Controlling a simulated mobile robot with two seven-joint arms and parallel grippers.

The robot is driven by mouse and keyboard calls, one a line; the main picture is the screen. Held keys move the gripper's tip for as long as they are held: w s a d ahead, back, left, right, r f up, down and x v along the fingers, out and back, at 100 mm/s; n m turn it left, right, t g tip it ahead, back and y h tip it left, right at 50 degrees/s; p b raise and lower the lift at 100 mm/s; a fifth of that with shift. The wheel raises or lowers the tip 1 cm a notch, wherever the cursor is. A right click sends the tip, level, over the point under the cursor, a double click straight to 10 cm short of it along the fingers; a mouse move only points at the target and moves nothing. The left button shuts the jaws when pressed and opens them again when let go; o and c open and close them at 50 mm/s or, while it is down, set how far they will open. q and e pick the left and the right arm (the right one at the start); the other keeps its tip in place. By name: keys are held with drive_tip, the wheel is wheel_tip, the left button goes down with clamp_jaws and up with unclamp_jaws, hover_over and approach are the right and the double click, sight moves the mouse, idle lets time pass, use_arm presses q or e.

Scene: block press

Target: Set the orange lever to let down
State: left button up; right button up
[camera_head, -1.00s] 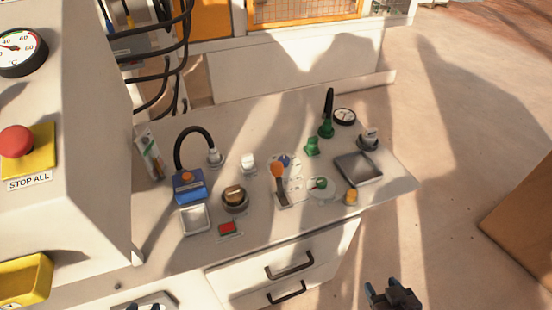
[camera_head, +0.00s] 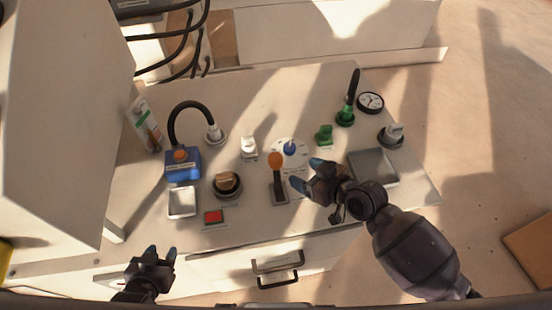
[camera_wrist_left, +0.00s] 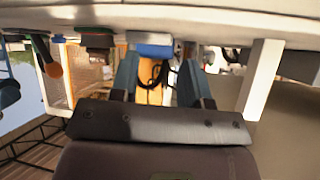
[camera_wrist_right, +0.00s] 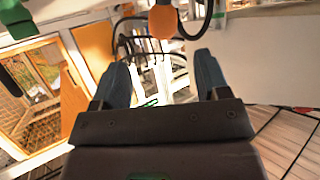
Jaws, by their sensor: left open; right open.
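The orange lever has a round orange knob (camera_head: 275,160) on a dark stem that rises from a slotted base plate (camera_head: 279,194) on the panel top. The knob also shows at the top middle of the right wrist view (camera_wrist_right: 163,22), beyond the fingertips. My right gripper (camera_head: 308,174) is open and empty, just right of the lever and apart from it. My left gripper (camera_head: 161,253) is open and empty, in front of the panel's near edge at the lower left. In the left wrist view the orange knob (camera_wrist_left: 53,70) is at the left.
Left of the lever stand a brown-topped round knob (camera_head: 227,182), a red button (camera_head: 214,216) and a blue box (camera_head: 183,163). A blue-centred dial (camera_head: 290,151) is close behind it. A green lever (camera_head: 347,110) and a grey tray (camera_head: 374,168) are to the right.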

sight(281, 163)
drive_tip(key=b+x, duration=0.1)
drive_tip(key=x, duration=0.8)
drive_tip(key=shift+w+a, duration=0.1)
drive_tip(key=shift+a, duration=0.35)
drive_tip(key=shift+w+a+f, duration=0.2)
drive_tip(key=shift+w+a, duration=0.25)
drive_tip(key=shift+c, duration=1)
drive_tip(key=c, duration=1.1)
